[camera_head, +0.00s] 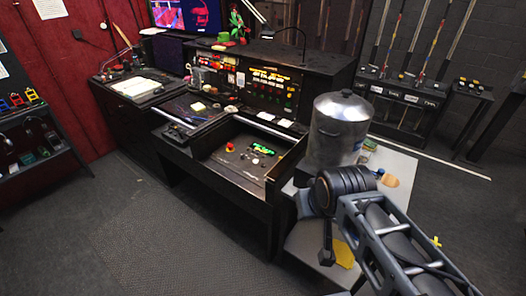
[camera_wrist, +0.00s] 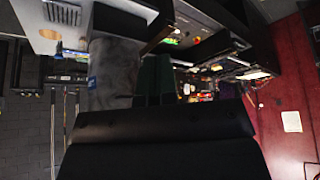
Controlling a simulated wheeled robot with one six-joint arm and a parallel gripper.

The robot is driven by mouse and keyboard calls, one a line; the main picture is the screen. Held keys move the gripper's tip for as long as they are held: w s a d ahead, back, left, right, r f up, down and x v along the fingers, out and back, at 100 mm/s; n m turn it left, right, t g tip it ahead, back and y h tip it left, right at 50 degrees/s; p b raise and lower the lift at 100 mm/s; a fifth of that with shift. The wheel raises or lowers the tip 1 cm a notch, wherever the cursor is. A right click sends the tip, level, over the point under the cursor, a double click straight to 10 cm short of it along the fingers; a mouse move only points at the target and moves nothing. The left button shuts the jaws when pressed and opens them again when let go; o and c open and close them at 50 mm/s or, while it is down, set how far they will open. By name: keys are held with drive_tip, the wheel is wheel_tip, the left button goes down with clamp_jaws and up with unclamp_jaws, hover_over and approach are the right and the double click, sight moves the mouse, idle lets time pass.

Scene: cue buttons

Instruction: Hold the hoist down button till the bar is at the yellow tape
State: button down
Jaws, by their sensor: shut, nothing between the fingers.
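My gripper (camera_head: 327,256) points down at the front of the pale side table and is shut with nothing in it. In the wrist view only dark parts of it show, blurred. A control panel with a red mushroom button (camera_head: 230,147) and a green-lit block (camera_head: 263,150) is set in the desk, left of my gripper and apart from it. Another box with yellow buttons (camera_head: 467,83) stands at the back right. I cannot tell which button is hoist down.
A large metal urn (camera_head: 340,128) stands on the pale side table (camera_head: 398,163), close behind my arm. A yellow cloth-like item (camera_head: 343,252) lies beside my gripper. The black desk (camera_head: 240,185) fills the middle. The grey floor (camera_head: 150,235) at front left is clear.

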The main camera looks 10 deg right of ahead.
idle(0.4)
wheel_tip(320, 180, down, 6)
drive_tip(key=b, duration=0.5)
drive_tip(key=shift+w+g, duration=0.15)
drive_tip(key=shift+g, duration=0.25)
